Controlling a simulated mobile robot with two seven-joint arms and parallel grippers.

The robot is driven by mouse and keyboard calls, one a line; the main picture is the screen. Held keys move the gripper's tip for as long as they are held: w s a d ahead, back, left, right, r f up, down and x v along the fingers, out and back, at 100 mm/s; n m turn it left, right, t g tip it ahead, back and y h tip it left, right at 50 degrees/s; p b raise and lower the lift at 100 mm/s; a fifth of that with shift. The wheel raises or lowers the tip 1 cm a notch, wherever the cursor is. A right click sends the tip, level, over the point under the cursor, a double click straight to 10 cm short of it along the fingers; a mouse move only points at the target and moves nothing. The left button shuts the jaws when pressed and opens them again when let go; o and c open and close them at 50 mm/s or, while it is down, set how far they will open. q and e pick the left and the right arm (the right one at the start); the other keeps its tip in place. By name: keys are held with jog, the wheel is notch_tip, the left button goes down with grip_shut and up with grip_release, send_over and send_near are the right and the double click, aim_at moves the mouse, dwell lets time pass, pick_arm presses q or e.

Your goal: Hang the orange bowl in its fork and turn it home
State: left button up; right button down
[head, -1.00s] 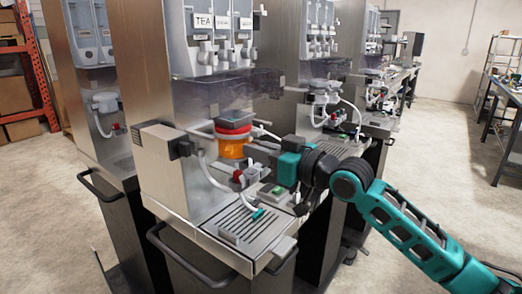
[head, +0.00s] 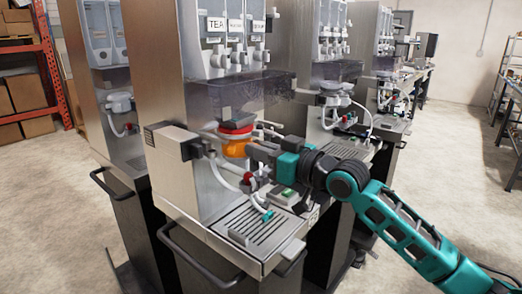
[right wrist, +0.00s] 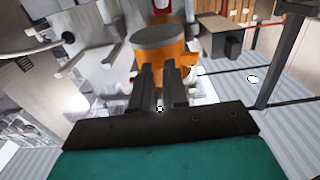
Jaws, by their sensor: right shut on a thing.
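The orange bowl (head: 235,149) is at the front of the near dispenser, just below a red ring (head: 236,130). My right gripper (head: 256,151) reaches it from the right and is shut on it. In the right wrist view the orange bowl (right wrist: 165,62) sits at the tips of the two dark fingers (right wrist: 160,82), its flat grey face at the top of the picture. The fork is not clearly made out; grey bars (head: 207,134) show beside the red ring. Whether the bowl touches them cannot be told. My left gripper is not in view.
Below the bowl are a red-knobbed tap (head: 248,178) with a pale hose and a slotted drip tray (head: 250,226). A grey box (head: 172,150) juts out at the left. Similar dispensers (head: 330,100) stand behind to the right. Open floor lies at the right.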

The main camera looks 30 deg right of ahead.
jog(key=shift+w, duration=0.1)
jog(key=shift+x, duration=1.4)
dwell(0.3)
jog(key=shift+a+f+h, duration=0.1)
jog(key=shift+a+h, duration=0.2)
jog(key=shift+a+m+t+h, duration=0.25)
jog(key=shift+m+t+h, duration=0.15)
jog(key=shift+m+h, duration=0.5)
jog(key=shift+h, duration=0.2)
